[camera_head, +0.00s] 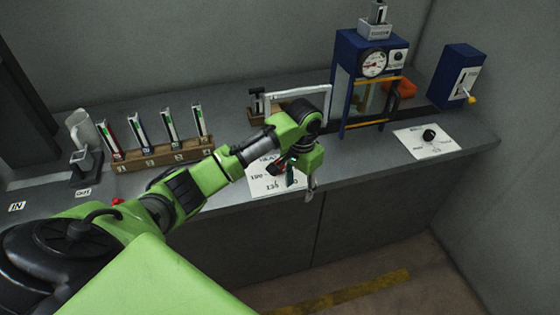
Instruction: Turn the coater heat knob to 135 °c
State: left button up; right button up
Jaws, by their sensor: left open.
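A white label card (262,187) with dark lettering lies on the counter near its front edge, at the middle of the view. Its top line seems to start with "HEA", and the rest is partly covered. My left gripper (302,181) is over the right part of this card, pointing down, open. A knob on this card cannot be made out clearly behind the gripper, so its setting cannot be read. A black round knob (429,135) stands on another white card (446,147) farther right. My right gripper is not in view.
A blue framed machine (346,62) with a round gauge (373,64) stands behind, right of my gripper. A blue box (455,75) with a yellow-tipped lever is at the far right. A wooden rack (165,156) holds several upright slides at left. A white frame (296,91) stands behind my wrist.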

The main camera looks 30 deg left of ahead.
pick_arm(q)
jog(key=w+a+r+n, duration=0.2)
jog(key=a+r, duration=0.3)
jog(key=r, duration=0.2)
jog(key=w+a+r+n, duration=0.1)
jog(key=w+a+r, duration=0.2)
jog(key=a+r, duration=0.25)
notch_tip(320, 180, down, 13)
jog(key=p, duration=0.2)
jog(key=shift+d+r+p, duration=0.1)
jog(key=shift+p, duration=0.2)
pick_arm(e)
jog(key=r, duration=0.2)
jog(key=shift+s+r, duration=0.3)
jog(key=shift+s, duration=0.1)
pick_arm(q)
jog(key=c, duration=1.1)
